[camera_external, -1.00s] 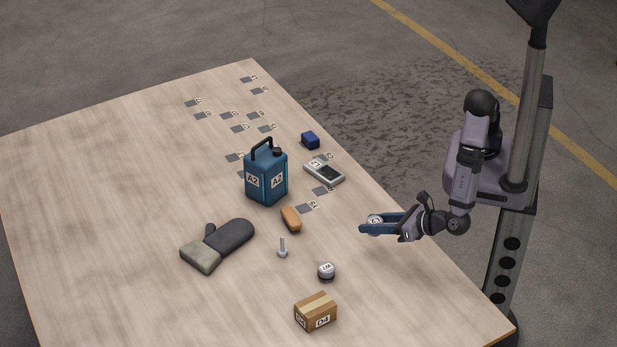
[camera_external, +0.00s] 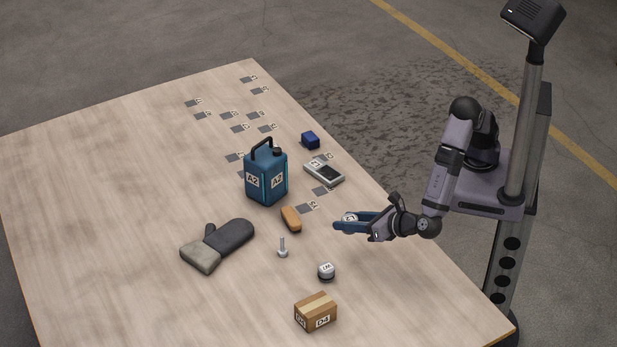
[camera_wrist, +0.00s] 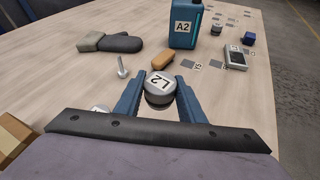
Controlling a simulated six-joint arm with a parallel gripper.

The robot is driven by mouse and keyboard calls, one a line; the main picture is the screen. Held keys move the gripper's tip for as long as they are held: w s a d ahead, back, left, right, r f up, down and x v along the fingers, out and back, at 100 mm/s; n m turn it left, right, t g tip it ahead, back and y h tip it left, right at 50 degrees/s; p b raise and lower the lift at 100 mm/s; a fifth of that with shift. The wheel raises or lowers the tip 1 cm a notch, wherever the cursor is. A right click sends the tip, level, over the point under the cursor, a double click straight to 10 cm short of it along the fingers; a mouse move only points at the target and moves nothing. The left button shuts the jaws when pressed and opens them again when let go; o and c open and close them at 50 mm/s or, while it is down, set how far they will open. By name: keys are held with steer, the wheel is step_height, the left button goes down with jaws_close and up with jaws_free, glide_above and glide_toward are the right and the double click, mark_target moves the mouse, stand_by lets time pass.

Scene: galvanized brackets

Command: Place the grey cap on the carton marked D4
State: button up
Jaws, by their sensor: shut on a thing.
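My gripper (camera_external: 342,224), with blue fingers, is shut on a grey cap (camera_external: 350,218) marked L2. In the wrist view the same cap (camera_wrist: 160,82) sits between the two fingers, its light top with the label showing over a dark lower band. The gripper holds it above the table's right side. The brown carton (camera_external: 316,313) marked D4 stands near the front of the table, below and left of the gripper in the external view. Only part of the carton (camera_wrist: 12,135) shows at the wrist view's left edge. Nothing is on the carton's taped top.
Another grey cap (camera_external: 326,271) stands behind the carton. A bolt (camera_external: 282,249), an orange-brown block (camera_external: 291,218), a glove (camera_external: 218,245), a blue canister (camera_external: 266,178) marked A2, a meter (camera_external: 324,172) and a blue box (camera_external: 310,140) lie farther off. The table's front left is clear.

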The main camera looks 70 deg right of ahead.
steer(key=w+a+r+n+y, duration=0.2)
steer(key=w+a, duration=0.1)
steer(key=a, duration=0.4)
step_height(320, 180, up, 6)
steer(key=n+g+y, duration=0.2)
steer(key=n+y, duration=0.7)
steer(key=y, duration=0.1)
glide_above(326, 300)
steer(key=shift+a+f+b, duration=0.1)
steer(key=shift+f+b, duration=0.05)
steer(key=shift+b, duration=0.2)
steer(key=shift+f, duration=0.1)
steer(key=shift+f+b, duration=0.5)
steer(key=shift+f, duration=4.4)
steer(key=shift+f, duration=0.2)
steer(key=o, duration=1.1)
